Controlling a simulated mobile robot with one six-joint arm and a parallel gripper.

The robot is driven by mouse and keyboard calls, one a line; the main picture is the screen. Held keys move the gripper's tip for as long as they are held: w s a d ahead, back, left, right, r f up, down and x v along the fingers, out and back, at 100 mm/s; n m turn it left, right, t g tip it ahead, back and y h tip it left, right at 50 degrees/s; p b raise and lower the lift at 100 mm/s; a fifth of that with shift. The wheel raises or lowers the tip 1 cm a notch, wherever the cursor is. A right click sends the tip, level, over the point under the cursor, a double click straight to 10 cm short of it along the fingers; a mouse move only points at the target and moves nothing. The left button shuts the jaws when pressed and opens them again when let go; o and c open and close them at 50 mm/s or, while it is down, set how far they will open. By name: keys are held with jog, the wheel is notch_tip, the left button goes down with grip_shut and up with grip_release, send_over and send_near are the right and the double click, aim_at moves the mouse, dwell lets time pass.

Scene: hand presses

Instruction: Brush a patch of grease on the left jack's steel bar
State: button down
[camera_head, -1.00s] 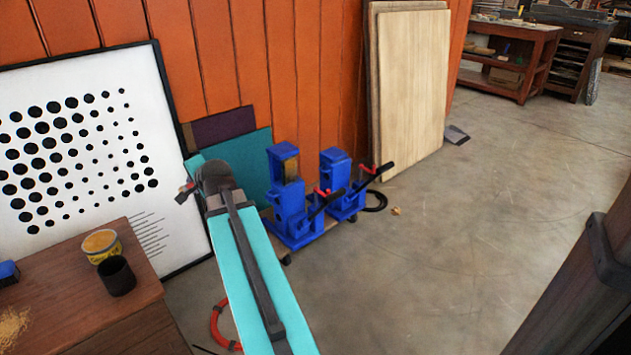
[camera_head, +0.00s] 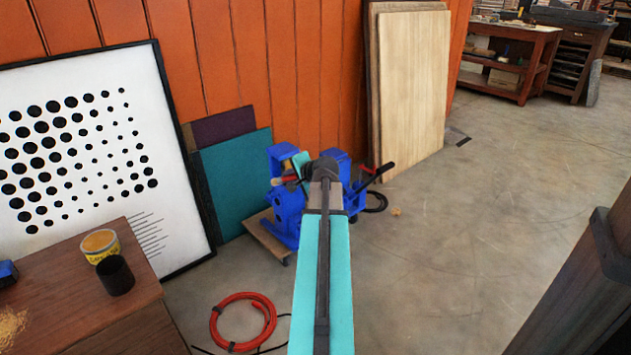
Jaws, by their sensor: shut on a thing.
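The left jack (camera_head: 287,218) is a blue hand press on a low wooden board by the orange wall. My gripper (camera_head: 291,179) is small and dark in the picture, at the upper front of the left jack. It is shut on a brush, of which a small reddish part (camera_head: 278,181) shows. I cannot tell whether the bristles touch the bar, or see any grease on it.
The right jack (camera_head: 336,158) stands close behind my arm, with a black lever. A yellow tub (camera_head: 101,246) and a dark cup (camera_head: 115,275) stand on the wooden bench (camera_head: 75,318). A red hose coil (camera_head: 243,322) lies on the floor.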

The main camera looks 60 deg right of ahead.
jog(key=s+d+f, duration=0.1)
jog(key=s+d, duration=0.4)
jog(key=s, duration=0.1)
jog(key=shift+s+d+f+m+h, duration=0.15)
jog(key=shift+s+d+m+h, duration=0.15)
jog(key=shift+s+d, duration=0.1)
jog(key=shift+w, duration=0.1)
jog(key=shift+w+d+b, duration=0.15)
jog(key=shift+w+d, duration=0.15)
jog(key=shift+w, duration=0.6)
jog(key=shift+w+d+b, duration=0.2)
jog(key=shift+w+d, duration=0.1)
jog(key=shift+w, duration=0.65)
jog(key=shift+w+d+b, duration=0.15)
jog(key=shift+w+d, duration=0.15)
jog(key=shift+w, duration=0.6)
jog(key=shift+w+d, duration=0.15)
jog(key=shift+w, duration=0.35)
jog(key=shift+s+d+p, duration=0.25)
jog(key=shift+d, duration=0.4)
jog(key=shift+s+d+p, duration=0.2)
jog(key=shift+s+d, duration=0.05)
jog(key=shift+d, duration=0.35)
jog(key=shift+s+d+p, duration=0.25)
jog(key=shift+d, duration=0.4)
jog(key=shift+w+p, duration=0.1)
jog(key=shift+p, duration=0.25)
